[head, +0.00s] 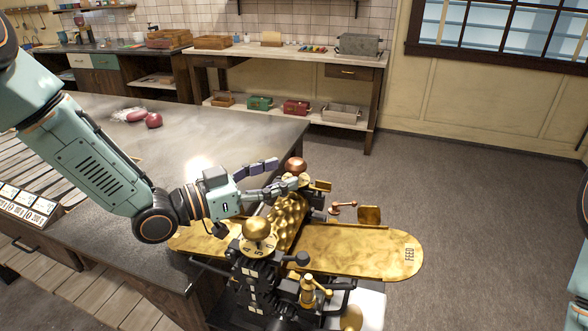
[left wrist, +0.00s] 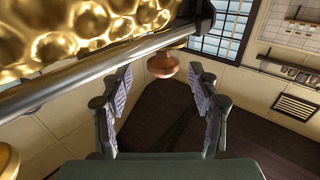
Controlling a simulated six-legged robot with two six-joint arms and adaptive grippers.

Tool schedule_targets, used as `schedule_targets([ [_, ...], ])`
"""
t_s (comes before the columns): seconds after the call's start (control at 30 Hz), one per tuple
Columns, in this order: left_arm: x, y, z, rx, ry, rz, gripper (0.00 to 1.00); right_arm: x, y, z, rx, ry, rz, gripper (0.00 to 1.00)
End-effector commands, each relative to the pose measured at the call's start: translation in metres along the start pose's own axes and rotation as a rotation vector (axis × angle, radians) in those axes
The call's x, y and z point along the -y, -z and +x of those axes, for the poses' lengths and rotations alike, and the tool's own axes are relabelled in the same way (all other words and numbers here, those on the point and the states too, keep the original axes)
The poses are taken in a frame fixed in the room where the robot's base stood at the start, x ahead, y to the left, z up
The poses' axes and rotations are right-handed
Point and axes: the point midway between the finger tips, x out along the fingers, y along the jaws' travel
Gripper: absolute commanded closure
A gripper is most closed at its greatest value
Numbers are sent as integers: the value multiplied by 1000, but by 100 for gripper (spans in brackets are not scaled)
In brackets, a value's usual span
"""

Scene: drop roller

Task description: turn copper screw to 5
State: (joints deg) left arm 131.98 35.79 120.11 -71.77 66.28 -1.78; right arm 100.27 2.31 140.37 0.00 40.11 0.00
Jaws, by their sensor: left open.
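The copper screw (head: 296,163) is a round copper-coloured knob on top of the far end of the brass roller machine (head: 375,250). In the left wrist view the copper screw (left wrist: 163,67) shows between the fingertips, below a grey bar. My left gripper (head: 287,173) is open, with its fingers close to the copper screw. I see no grip on it, and cannot tell whether a finger touches it. A similar brass knob (head: 257,229) with number marks stands on the near end. No scale readable for the copper screw shows. My right gripper is out of view.
A dimpled gold roller (head: 287,222) lies between the two knobs. A small copper-handled crank (head: 343,206) sticks out to the right. The grey counter (head: 230,122) is behind and left of the machine. The floor to the right is clear.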

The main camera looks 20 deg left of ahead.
Motion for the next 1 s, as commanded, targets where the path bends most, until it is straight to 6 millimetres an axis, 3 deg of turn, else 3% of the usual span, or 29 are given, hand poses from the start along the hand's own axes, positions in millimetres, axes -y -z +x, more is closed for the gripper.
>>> schedule_targets([
  [0.5,5,0,43,2,3,1,39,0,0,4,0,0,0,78],
  [0.9,6,0,47,-1,4,-1,39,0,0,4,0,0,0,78],
  [1.0,6,0,47,-1,4,-1,48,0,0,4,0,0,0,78],
])
